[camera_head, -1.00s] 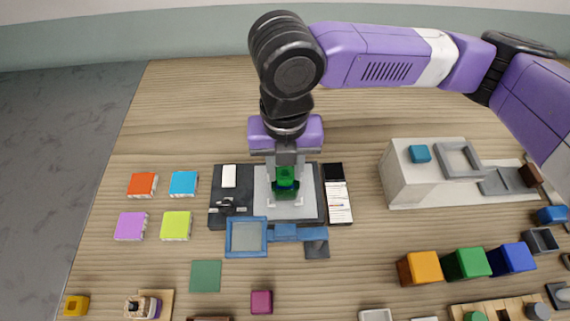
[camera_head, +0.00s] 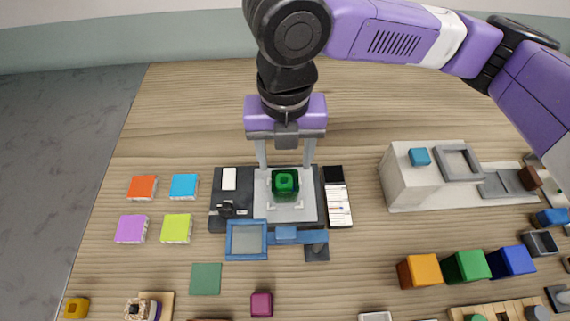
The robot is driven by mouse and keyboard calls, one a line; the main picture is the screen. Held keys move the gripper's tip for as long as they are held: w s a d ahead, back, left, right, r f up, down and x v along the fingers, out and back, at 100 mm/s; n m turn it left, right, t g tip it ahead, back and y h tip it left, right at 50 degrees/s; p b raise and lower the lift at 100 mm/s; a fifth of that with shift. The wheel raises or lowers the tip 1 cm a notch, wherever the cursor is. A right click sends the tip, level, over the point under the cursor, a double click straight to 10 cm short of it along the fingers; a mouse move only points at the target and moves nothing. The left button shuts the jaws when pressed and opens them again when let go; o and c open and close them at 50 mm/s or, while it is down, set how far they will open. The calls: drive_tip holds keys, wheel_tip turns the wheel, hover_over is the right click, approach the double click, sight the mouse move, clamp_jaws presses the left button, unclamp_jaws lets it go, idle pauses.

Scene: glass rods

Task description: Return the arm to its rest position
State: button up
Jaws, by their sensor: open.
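My gripper (camera_head: 285,166) points down, open and empty, with its two fingers apart. The purple arm reaches in from the right at the top of the view. In the picture the fingertips end near the top of the block; the exact gap is hard to tell.
A black device (camera_head: 228,216) lies left of the plate and a blue frame (camera_head: 246,255) in front. A beige block (camera_head: 436,192) stands right. Orange (camera_head: 420,270), green (camera_head: 466,266) and blue (camera_head: 512,260) blocks are at front right. The table behind the gripper is clear.

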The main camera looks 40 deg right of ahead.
drive_tip(key=shift+r, duration=1.5)
